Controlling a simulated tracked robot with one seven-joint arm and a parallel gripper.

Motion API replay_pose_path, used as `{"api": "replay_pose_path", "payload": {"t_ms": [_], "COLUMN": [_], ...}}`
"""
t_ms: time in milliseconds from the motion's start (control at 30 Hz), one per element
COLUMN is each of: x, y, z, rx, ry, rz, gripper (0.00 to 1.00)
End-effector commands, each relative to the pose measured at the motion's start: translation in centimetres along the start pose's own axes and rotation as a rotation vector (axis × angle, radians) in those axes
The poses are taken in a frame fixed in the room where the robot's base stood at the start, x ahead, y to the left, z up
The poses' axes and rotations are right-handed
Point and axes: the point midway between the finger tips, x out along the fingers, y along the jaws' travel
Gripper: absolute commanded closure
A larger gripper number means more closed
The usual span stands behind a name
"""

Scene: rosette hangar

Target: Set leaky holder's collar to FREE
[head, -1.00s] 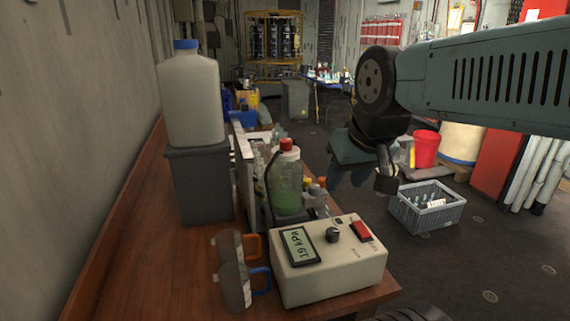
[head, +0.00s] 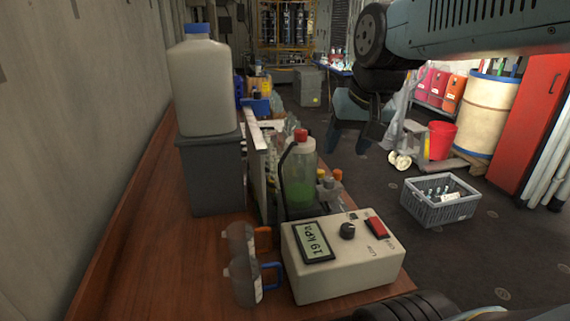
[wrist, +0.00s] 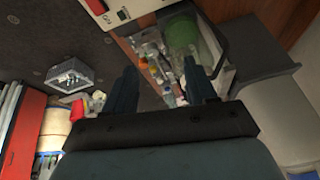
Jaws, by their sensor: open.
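A cluster of small holders or fittings (head: 328,184) stands on the bench just right of a clear bottle of green liquid (head: 299,190). Orange, yellowish and grey tops show among them. The cluster also shows in the wrist view (wrist: 150,66), beyond and between my fingers, with the green bottle (wrist: 182,34) above it. Which holder leaks, and any collar setting or FREE mark, is too small to tell. My gripper (head: 350,132) hangs above and behind the cluster in the head view. In the wrist view its two fingers (wrist: 160,82) are apart with nothing between them.
A cream pump box (head: 340,268) with a 19 kPa display and red switch stands at the bench's near end. Two clear jugs (head: 243,262) stand left of it. A white-grey jerrycan (head: 200,85) stands on a grey bin (head: 212,180). A grey crate (head: 440,205) sits on open floor.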

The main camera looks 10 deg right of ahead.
Motion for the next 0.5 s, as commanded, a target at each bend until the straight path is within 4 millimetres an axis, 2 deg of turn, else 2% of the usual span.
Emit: {"api": "replay_pose_path", "payload": {"t_ms": [100,500], "x": [0.5,3.7], "y": [-0.4,-1.3], "z": [-2.8,-11.6], "rx": [0.086,0.371], "ry": [-0.044,-0.182], "rz": [-0.006,-0.018], "gripper": [0.44,0.44]}}
